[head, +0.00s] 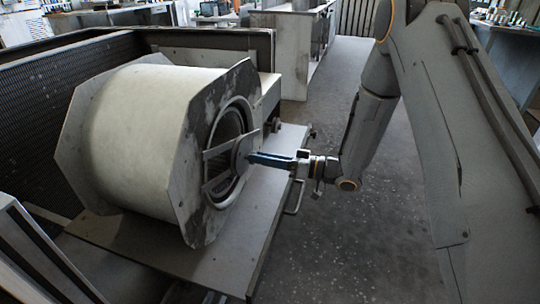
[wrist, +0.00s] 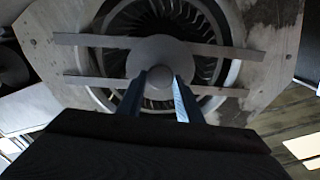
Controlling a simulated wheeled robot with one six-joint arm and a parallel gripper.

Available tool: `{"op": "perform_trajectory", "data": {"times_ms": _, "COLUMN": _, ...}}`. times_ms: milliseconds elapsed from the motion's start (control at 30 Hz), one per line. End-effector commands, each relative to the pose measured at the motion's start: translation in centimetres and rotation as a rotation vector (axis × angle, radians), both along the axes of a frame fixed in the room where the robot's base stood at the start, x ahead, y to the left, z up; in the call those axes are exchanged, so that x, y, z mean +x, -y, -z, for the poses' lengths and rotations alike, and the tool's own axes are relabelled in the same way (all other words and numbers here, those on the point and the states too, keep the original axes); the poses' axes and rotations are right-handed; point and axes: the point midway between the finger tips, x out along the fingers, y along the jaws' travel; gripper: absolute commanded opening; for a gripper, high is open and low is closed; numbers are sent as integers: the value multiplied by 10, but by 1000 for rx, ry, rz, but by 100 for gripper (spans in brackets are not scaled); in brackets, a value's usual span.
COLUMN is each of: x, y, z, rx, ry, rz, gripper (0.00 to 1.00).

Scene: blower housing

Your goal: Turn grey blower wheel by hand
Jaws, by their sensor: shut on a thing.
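The grey blower wheel (wrist: 130,22) sits inside the round inlet of the blower housing (head: 140,135), and its dark vanes show around the opening. A round grey hub plate (wrist: 195,55) with a small knob (wrist: 159,76) at its centre is in front of the vanes, between two flat cross bars (wrist: 80,40). My gripper (wrist: 160,80) reaches straight at the hub, and its two blue fingers are shut on the knob. In the head view my gripper (head: 252,158) comes in from the right and meets the hub. The contact itself is small there and partly hidden by the fingers.
The housing stands on a grey platform (head: 265,225) with a handle (head: 295,198) on its right edge. A dark mesh panel (head: 40,100) rises behind on the left. Open floor (head: 350,240) lies to the right. Benches (head: 300,45) stand farther back.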

Motion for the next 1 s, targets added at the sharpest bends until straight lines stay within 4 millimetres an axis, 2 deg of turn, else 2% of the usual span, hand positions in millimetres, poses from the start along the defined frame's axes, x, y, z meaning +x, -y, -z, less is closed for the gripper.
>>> {"op": "perform_trajectory", "data": {"times_ms": 133, "x": 3, "y": 1, "z": -1, "rx": 1, "ry": 5, "rz": 7, "gripper": 0}}
{"op": "perform_trajectory", "data": {"times_ms": 167, "x": 3, "y": 1, "z": -1, "rx": 1, "ry": 5, "rz": 7, "gripper": 34}}
{"op": "perform_trajectory", "data": {"times_ms": 267, "x": 3, "y": 1, "z": -1, "rx": 1, "ry": 5, "rz": 7, "gripper": 50}}
{"op": "perform_trajectory", "data": {"times_ms": 633, "x": 1, "y": 8, "z": -1, "rx": 0, "ry": 3, "rz": 6, "gripper": 50}}
{"op": "perform_trajectory", "data": {"times_ms": 1000, "x": -11, "y": 62, "z": -1, "rx": 1, "ry": 3, "rz": 8, "gripper": 50}}
